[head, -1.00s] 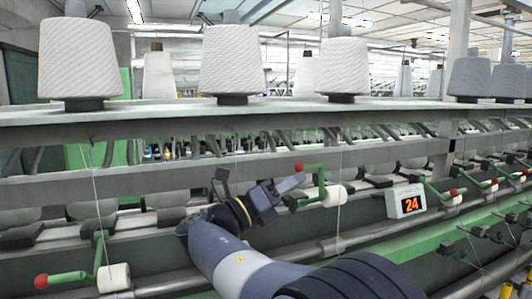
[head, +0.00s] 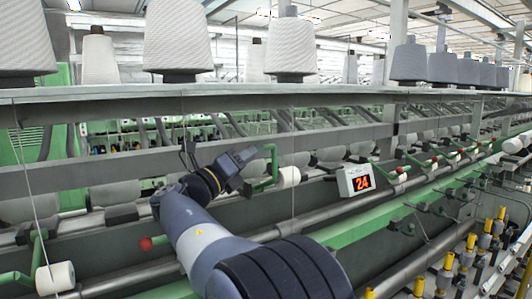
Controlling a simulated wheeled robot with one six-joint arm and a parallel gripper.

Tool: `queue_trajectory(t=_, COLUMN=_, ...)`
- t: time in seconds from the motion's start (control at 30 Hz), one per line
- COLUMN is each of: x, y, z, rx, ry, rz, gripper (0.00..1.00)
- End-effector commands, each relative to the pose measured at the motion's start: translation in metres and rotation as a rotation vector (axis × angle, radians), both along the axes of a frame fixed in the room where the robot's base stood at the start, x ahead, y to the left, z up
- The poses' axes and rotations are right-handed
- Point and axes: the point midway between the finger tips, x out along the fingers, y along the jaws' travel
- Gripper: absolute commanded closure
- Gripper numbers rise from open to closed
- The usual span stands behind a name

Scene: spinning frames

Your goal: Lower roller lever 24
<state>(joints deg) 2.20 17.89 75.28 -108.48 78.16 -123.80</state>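A white panel with a red "24" (head: 356,182) is mounted on the machine rail. Just left of it is a green roller lever (head: 274,163) with a white roller (head: 289,177). The lever's upper bar is raised; its left end, where a knob would be, is hidden at my gripper. My gripper (head: 246,166) is at that end, left of the roller. Contact cannot be told, nor whether the fingers are open or shut. A red knob on a short green bar (head: 147,243) shows low beside my arm; its other end is hidden.
Another green lever with a white roller (head: 55,278) is at lower left. Right of the panel, several red-knobbed levers (head: 399,170) line the rail. A long shelf (head: 200,94) with yarn cones (head: 178,38) runs above. Yellow-topped spindles (head: 447,262) fill the lower right.

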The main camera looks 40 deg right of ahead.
Motion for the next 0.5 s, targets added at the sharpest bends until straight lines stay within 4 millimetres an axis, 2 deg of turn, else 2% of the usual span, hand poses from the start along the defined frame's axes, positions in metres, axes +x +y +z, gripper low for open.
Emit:
queue_trajectory(t=0.03, x=0.001, y=-0.012, z=-0.003, rx=0.000, ry=0.000, rz=-0.005, gripper=0.65)
queue_trajectory(t=0.2, x=0.007, y=-0.038, z=0.010, rx=-0.001, ry=0.000, rz=-0.002, gripper=0.65)
queue_trajectory(t=0.33, x=0.010, y=-0.051, z=0.013, rx=0.001, ry=0.001, rz=-0.001, gripper=0.65)
queue_trajectory(t=0.5, x=0.011, y=-0.057, z=0.015, rx=0.000, ry=0.002, rz=0.002, gripper=0.65)
